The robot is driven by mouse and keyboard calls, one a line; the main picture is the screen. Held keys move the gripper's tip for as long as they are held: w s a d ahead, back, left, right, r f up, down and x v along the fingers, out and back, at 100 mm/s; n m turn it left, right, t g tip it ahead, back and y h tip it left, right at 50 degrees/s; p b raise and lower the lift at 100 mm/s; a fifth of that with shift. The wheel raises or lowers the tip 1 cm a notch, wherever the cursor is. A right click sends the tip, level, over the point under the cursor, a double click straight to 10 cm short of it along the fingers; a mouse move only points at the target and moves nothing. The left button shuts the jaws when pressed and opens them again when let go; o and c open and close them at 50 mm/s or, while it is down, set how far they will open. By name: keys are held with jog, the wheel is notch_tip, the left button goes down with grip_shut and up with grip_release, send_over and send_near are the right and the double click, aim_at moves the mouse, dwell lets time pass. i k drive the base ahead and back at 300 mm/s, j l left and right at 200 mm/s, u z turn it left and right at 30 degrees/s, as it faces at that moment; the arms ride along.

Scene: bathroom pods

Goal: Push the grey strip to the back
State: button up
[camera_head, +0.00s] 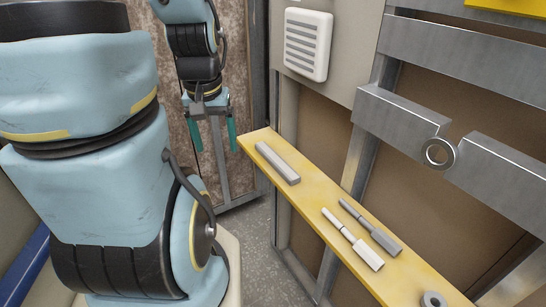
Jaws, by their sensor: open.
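The grey strip (278,163) is a short flat bar. It lies on the far end of the yellow shelf (315,205), with its length running along the shelf. My gripper (213,141) hangs from the arm at the upper left of the head view, fingers pointing down. Its two green-tipped fingers are apart with nothing between them. In the picture it is left of the shelf's far end and apart from the strip.
Two handled tools, one white (355,240) and one grey (370,228), lie nearer on the shelf. A ring (433,300) lies at its near end. Another ring (439,153) sits at a notched metal rail. A vented white box (308,43) is on the wall above the strip.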

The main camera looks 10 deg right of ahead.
aim_at(284, 169)
jog(key=u, duration=1.05)
jog(key=k+u, duration=0.5)
jog(key=k, duration=0.2)
